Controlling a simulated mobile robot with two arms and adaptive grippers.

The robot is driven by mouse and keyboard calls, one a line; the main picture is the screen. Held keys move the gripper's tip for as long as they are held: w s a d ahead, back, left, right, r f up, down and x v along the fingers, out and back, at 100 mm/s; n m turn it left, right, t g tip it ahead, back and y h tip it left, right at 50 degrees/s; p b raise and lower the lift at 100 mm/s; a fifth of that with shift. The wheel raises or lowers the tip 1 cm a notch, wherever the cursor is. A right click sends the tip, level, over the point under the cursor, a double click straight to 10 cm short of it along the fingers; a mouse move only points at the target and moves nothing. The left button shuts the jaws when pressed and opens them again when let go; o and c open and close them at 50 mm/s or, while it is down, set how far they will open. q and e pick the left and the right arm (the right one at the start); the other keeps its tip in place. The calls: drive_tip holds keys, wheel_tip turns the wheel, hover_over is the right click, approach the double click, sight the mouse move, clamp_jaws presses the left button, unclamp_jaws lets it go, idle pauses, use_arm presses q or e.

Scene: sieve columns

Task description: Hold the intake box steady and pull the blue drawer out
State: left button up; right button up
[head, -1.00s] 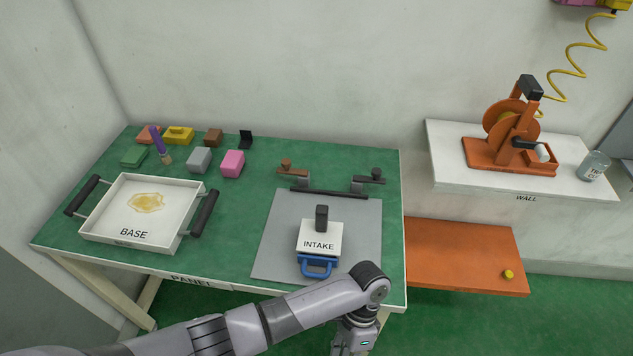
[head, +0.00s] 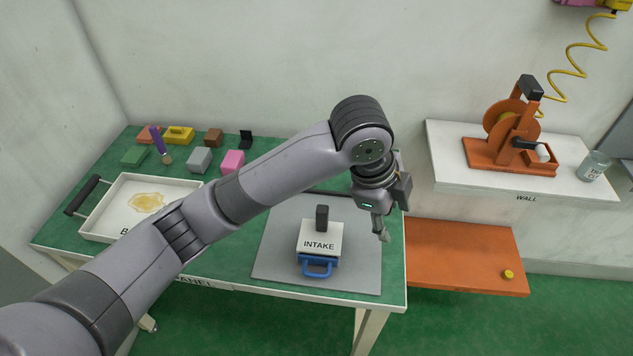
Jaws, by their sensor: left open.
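The white intake box (head: 319,238), labelled INTAKE, stands on a grey mat (head: 280,265) on the green table. A dark upright knob (head: 322,217) is on its top. The blue drawer (head: 318,261) shows at the box's front, with a blue loop handle (head: 317,270) facing me. My left gripper (head: 382,232) points down over the mat's right side, to the right of the box and apart from it. It is open, with nothing seen between its fingers. My right gripper is not in view.
My left arm hides part of the BASE tray (head: 100,232) and the clamps behind the mat. Several small coloured blocks (head: 199,160) lie at the back left. An orange shelf (head: 455,255) and a white wall shelf (head: 450,165) with an orange machine (head: 510,135) are at the right.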

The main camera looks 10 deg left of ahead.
sight(324, 219)
use_arm(q)
drive_tip(key=w+a+f+n, duration=0.1)
drive_tip(key=w+a, duration=0.1)
drive_tip(key=a, duration=0.2)
drive_tip(key=w+a+n+g+y, duration=0.1)
drive_tip(key=w+a, duration=0.2)
drive_tip(key=a, duration=0.2)
drive_tip(key=w+a+f+n+y, duration=0.1)
drive_tip(key=w+a+n, duration=0.1)
drive_tip(key=a, duration=0.3)
drive_tip(key=shift+w+f+g, duration=0.3)
drive_tip(key=shift+w+g, duration=0.1)
drive_tip(key=f, duration=0.4)
drive_tip(key=d+f, duration=0.1)
drive_tip(key=f, duration=0.6)
drive_tip(key=shift+d+f, duration=0.35)
clamp_jaws()
